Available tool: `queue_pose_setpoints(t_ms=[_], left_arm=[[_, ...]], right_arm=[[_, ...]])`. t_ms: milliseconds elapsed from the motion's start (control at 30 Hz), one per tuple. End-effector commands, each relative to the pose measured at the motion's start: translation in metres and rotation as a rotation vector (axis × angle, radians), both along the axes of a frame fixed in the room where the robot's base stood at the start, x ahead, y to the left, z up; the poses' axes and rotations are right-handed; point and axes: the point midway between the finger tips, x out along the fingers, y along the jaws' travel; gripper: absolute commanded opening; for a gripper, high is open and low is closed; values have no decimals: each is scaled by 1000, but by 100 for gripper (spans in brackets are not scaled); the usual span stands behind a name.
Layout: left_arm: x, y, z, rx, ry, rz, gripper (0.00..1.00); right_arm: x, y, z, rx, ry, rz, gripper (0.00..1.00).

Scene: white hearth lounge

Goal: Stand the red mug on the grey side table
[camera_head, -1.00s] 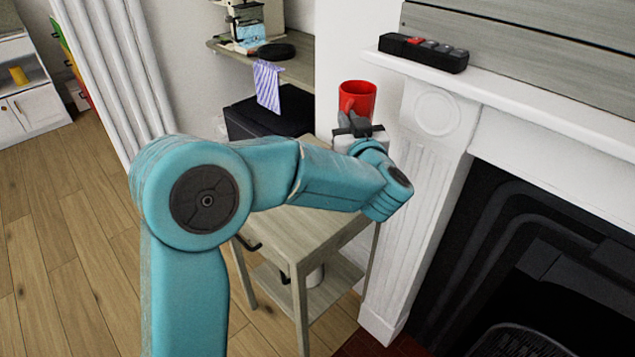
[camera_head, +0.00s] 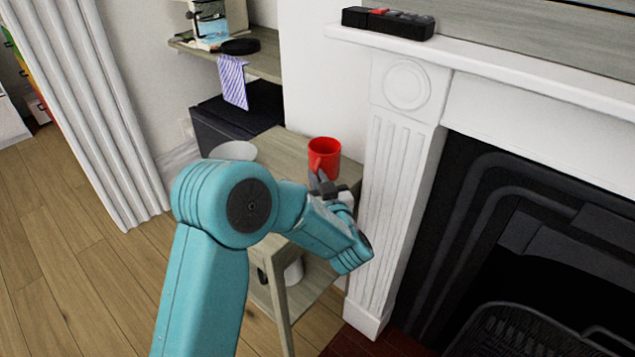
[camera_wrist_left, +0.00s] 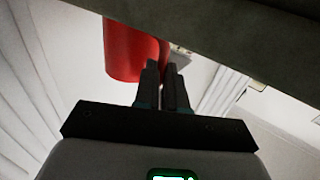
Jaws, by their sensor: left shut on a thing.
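The red mug (camera_head: 323,152) is upright in the head view, over the right part of the grey side table (camera_head: 283,150), close to the fireplace pillar. My left gripper (camera_head: 319,181) is shut on the mug's handle side, in front of it. The left wrist view also shows the red mug (camera_wrist_left: 128,50), partly cut off by a grey board, and the closed fingers (camera_wrist_left: 167,80) by it. I cannot tell whether the mug's base touches the tabletop. My arm hides part of the table. My right gripper is not in view.
A white bowl (camera_head: 234,151) stands at the table's left end. The white fireplace pillar (camera_head: 397,170) rises just right of the table. A shelf (camera_head: 262,62) with a striped cloth (camera_head: 233,82) is behind. A black remote-like box (camera_head: 388,22) lies on the mantel.

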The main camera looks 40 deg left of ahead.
Motion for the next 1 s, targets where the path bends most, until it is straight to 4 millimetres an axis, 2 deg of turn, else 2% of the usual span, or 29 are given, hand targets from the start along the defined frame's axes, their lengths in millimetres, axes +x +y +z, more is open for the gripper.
queue_pose_setpoints(t_ms=[300,333,400,767,1000], left_arm=[[0,0,-2,1,-3,0,0],[0,0,-2,-1,-1,0,17],[0,0,-2,-1,-1,0,36],[-1,-2,4,-1,-1,-1,36],[-30,-41,2,-2,1,-6,36]], right_arm=[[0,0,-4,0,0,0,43],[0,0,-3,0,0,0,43],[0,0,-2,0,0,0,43],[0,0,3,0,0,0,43],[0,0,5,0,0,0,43]])
